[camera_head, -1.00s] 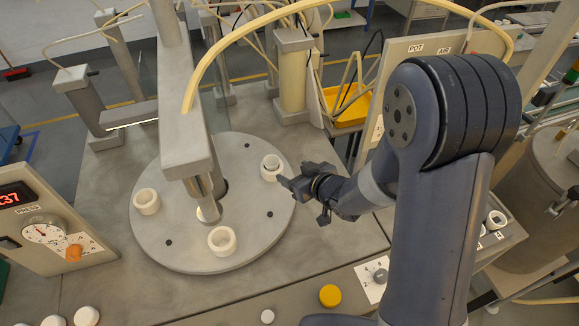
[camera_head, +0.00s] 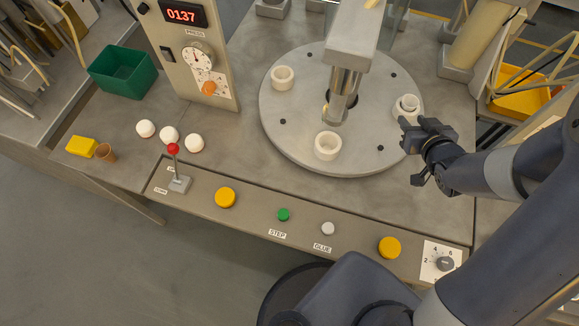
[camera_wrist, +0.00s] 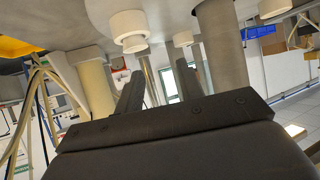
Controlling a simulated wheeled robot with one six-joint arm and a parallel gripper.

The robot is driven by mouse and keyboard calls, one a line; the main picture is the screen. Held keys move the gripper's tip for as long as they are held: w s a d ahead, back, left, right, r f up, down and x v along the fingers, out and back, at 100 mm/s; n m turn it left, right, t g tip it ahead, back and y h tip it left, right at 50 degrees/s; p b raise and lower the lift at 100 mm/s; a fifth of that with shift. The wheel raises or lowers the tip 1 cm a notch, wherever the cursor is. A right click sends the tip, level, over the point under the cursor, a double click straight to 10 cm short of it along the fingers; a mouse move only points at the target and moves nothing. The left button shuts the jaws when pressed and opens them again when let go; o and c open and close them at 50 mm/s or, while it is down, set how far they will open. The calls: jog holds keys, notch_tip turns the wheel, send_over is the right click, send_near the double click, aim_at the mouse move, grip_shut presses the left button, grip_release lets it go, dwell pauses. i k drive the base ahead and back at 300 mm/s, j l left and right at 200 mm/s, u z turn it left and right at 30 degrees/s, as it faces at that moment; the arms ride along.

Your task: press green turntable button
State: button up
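The green button (camera_head: 283,215) is a small round knob above the STEP label on the sloped front console, in the head view. The grey round turntable (camera_head: 290,120) lies behind the console and carries white ring-shaped cups, with one cup (camera_head: 327,146) at its front. My gripper (camera_head: 408,127) is at the turntable's right edge, beside the right-hand cup (camera_head: 407,106), well to the right of and behind the green button. In the wrist view my two fingers (camera_wrist: 162,78) stand apart with nothing visible between them. The green button is not visible in the wrist view.
Near the green button are a white GLUE button (camera_head: 327,228), yellow buttons (camera_head: 225,197) (camera_head: 389,247), a red-topped lever (camera_head: 174,150) and a dial (camera_head: 445,263). A grey press column (camera_head: 345,90) stands over the turntable. White domes (camera_head: 169,135) and a green bin (camera_head: 123,72) lie left.

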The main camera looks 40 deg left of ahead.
aim_at(283, 215)
jog(key=k+l+u, duration=0.1)
jog(key=u, duration=1.15)
jog(key=i+u, duration=0.15)
jog(key=u, duration=0.9)
